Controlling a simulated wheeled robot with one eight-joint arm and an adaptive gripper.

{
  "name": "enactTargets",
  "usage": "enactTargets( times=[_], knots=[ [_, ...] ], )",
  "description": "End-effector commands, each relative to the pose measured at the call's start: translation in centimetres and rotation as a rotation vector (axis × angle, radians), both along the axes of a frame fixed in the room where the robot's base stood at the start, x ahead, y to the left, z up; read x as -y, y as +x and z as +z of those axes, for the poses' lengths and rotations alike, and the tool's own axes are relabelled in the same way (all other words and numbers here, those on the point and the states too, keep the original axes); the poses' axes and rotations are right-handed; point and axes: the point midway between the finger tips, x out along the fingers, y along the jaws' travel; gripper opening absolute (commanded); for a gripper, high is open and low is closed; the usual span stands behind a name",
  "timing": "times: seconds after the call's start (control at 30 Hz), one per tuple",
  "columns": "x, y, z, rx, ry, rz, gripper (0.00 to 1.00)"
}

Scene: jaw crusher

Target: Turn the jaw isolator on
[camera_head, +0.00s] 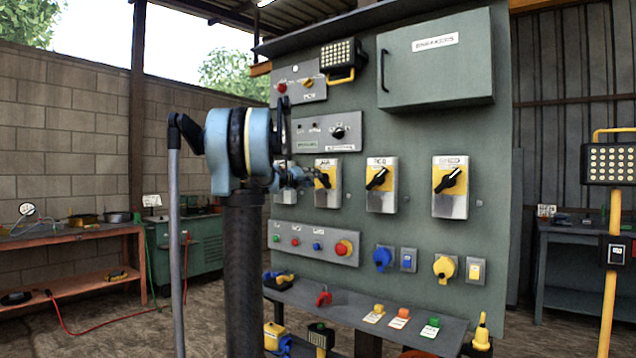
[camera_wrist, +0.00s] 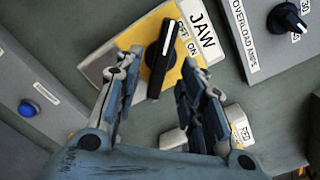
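The jaw isolator is a grey box with a yellow plate and a black rotary handle. In the wrist view its handle (camera_wrist: 160,62) has a white line on the end beside the "OFF" lettering, with "ON" farther along and a "JAW" label above. In the head view the jaw isolator (camera_head: 328,196) is the box at my gripper's tip, partly covered by it. My gripper (camera_wrist: 158,72) is open, its two fingers on either side of the handle with gaps visible; whether either touches is unclear. It also shows at the panel in the head view (camera_head: 308,178).
Two similar isolators (camera_head: 381,200) (camera_head: 450,205) are to the right. A button box (camera_head: 316,244) is below and an overload dial box (camera_head: 330,133) above. A shelf (camera_head: 380,318) with tags and a red padlock juts out below. A floodlight stand (camera_head: 608,255) stands right.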

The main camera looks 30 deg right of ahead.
Motion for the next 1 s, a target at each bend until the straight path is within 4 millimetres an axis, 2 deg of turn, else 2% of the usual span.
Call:
enactTargets(
  times=[0.1, 0.3, 0.5, 0.77, 0.8, 0.93, 1.0],
  knots=[
    [2.0, 0.8, 0.0, 0.0, 0.0, -0.003, 0.37],
    [4.2, 1.7, 0.0, 0.0, 0.0, -0.001, 0.37],
    [5.2, 2.1, 0.0, 0.0, 0.0, 0.0, 0.37],
    [5.3, 2.2, 0.0, 0.001, 0.0, 0.0, 0.37],
    [5.3, 2.2, 0.0, 0.001, 0.0, 0.0, 0.32],
    [5.2, 2.2, 0.0, 0.001, 0.0, 0.0, 0.03],
    [5.2, 2.2, 0.0, 0.001, 0.0, 0.0, 0.0]
  ],
)
